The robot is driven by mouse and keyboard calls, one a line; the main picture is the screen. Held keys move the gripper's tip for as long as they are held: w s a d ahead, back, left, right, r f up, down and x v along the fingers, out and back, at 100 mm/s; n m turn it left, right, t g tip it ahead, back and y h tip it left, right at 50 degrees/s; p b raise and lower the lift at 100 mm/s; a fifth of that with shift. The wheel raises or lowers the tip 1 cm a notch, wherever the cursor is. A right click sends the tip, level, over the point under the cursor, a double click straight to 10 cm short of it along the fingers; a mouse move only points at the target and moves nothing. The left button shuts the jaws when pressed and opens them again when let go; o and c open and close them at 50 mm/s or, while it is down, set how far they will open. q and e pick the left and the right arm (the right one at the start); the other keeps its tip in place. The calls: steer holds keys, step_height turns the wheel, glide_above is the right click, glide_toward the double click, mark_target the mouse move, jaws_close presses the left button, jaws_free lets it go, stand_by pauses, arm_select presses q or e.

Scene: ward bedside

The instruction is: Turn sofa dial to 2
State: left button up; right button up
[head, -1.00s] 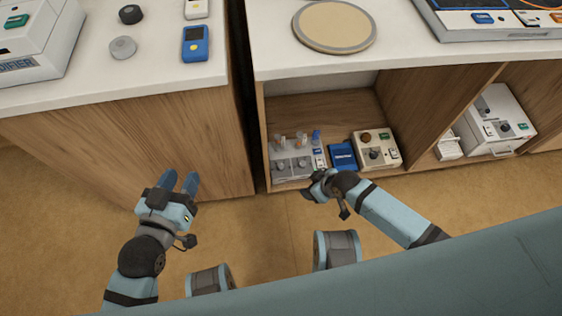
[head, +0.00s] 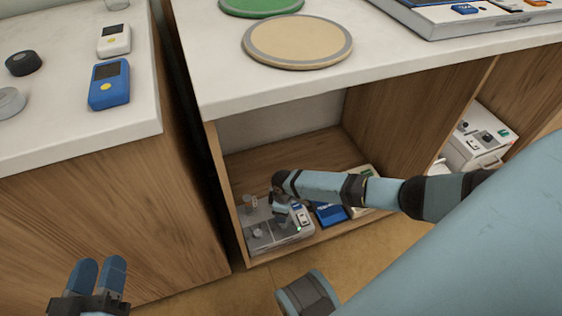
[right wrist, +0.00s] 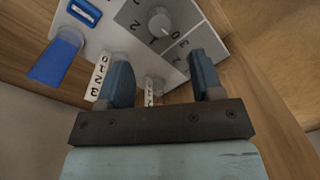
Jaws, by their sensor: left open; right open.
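A grey control box (head: 262,240) with dials sits at the left front of the low open shelf. My right gripper (head: 283,212) is over its right part and hides some of it. In the right wrist view, a round grey dial (right wrist: 160,22) on a dark panel has printed digits around it, lying beyond the fingertips. My right gripper (right wrist: 162,75) is open there, with nothing held between its fingers. The dial's setting and any name label are too unclear to read. My left gripper (head: 100,265) is open and empty at the lower left, before the left cabinet.
White tags with digits (right wrist: 98,78) and a blue lever (right wrist: 58,62) stand near the right fingers. A blue box (head: 329,214) and a cream device (head: 366,178) sit to the right on the shelf. Shelf walls and the counter above bound the space.

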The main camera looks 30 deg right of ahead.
mark_target(283, 225)
step_height(283, 225, down, 5)
steer(key=shift+a+r+b, duration=0.1)
steer(key=shift+r+b, duration=0.05)
steer(key=shift+b, duration=0.75)
step_height(283, 225, down, 4)
steer(key=shift+s+r+b, duration=0.1)
steer(key=shift+r+b, duration=0.15)
steer(key=shift+b, duration=0.7)
arm_select(q)
steer(key=f, duration=0.1)
steer(key=w+f+m, duration=0.1)
steer(key=f+m, duration=0.1)
steer(key=shift+w+a+f, duration=0.1)
steer(key=shift+w+a, duration=0.1)
steer(key=shift+a, duration=0.1)
arm_select(e)
steer(key=shift+f, duration=0.45)
steer(key=c, duration=0.9)
